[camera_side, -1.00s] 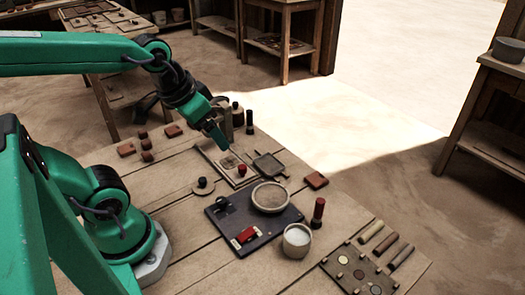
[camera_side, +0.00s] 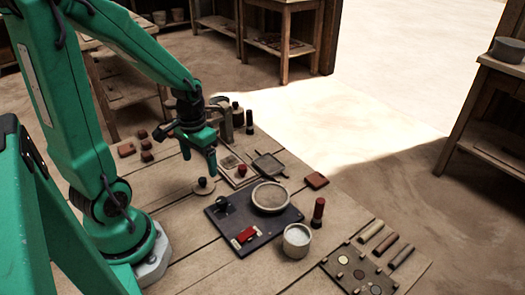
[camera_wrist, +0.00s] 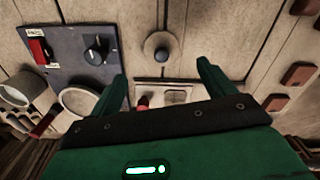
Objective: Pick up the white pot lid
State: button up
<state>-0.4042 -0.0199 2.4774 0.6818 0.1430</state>
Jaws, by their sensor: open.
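The pot lid (camera_side: 203,190) is a pale, round disc with a dark knob, lying flat on the wooden table. In the wrist view the lid (camera_wrist: 153,41) is near the top middle, just beyond the fingertips and roughly centred between them. My gripper (camera_side: 212,166) points down and is raised above the table, a little behind and to the right of the lid in the side view. In the wrist view my gripper (camera_wrist: 162,72) has its green fingers spread wide with nothing between them. It does not touch the lid.
A dark press plate (camera_side: 228,236) with a red switch and a round bowl (camera_side: 271,198) lies in front. A white cup (camera_side: 297,240) of pale powder stands beside it. A framed tile mould (camera_side: 226,161) with a red knob is close to the lid. Reddish tiles (camera_side: 126,150) lie left.

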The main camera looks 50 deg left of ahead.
aim_at(202, 179)
jog(key=shift+f, duration=0.15)
jog(key=shift+f, duration=1.2)
jog(key=shift+a+f, duration=0.15)
jog(key=shift+f, duration=2.45)
jog(key=shift+c, duration=0.4)
jog(key=c, duration=1)
